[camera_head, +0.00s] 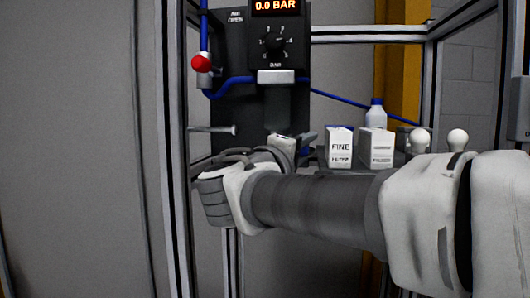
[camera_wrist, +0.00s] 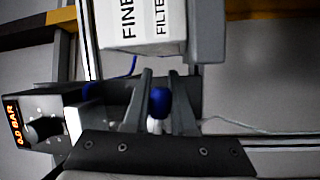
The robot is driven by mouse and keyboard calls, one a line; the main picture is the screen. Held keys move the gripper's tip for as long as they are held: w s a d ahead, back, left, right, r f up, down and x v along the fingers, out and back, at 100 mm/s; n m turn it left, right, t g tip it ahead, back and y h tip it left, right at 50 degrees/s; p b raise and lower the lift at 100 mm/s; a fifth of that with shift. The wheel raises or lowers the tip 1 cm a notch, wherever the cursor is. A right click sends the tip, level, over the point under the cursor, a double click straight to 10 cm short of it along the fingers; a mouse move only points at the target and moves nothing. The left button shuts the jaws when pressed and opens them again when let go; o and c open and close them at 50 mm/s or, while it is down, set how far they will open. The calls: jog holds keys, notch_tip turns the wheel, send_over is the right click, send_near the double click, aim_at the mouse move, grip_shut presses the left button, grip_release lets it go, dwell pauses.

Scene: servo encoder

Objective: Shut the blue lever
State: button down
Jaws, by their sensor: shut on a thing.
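The blue lever (camera_wrist: 160,102) shows its rounded blue end between the two fingers of my gripper (camera_wrist: 161,78) in the wrist view. The fingers are shut on it. A pale part shows just below the blue end. In the head view my gripper (camera_head: 306,140) is at the lower right of the dark panel, and a small blue patch shows beside it. My wrist and forearm hide most of the lever's surroundings there, so its angle cannot be told.
The gauge unit (camera_head: 277,35) above reads 0.0 BAR. A red knob (camera_head: 201,63) sits on the blue tube at left. A FINE filter box (camera_head: 340,147), another white box (camera_head: 376,148) and a blue-capped bottle (camera_head: 376,115) stand close at right. Metal frame posts surround the panel.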

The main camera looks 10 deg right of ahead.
jog(key=shift+r+n+t+b, duration=0.5)
jog(key=shift+n+t+b, duration=0.15)
jog(key=shift+n, duration=0.45)
jog(key=c, duration=0.7)
grip_release()
jog(key=shift+c, duration=0.2)
jog(key=shift+a+f, duration=0.1)
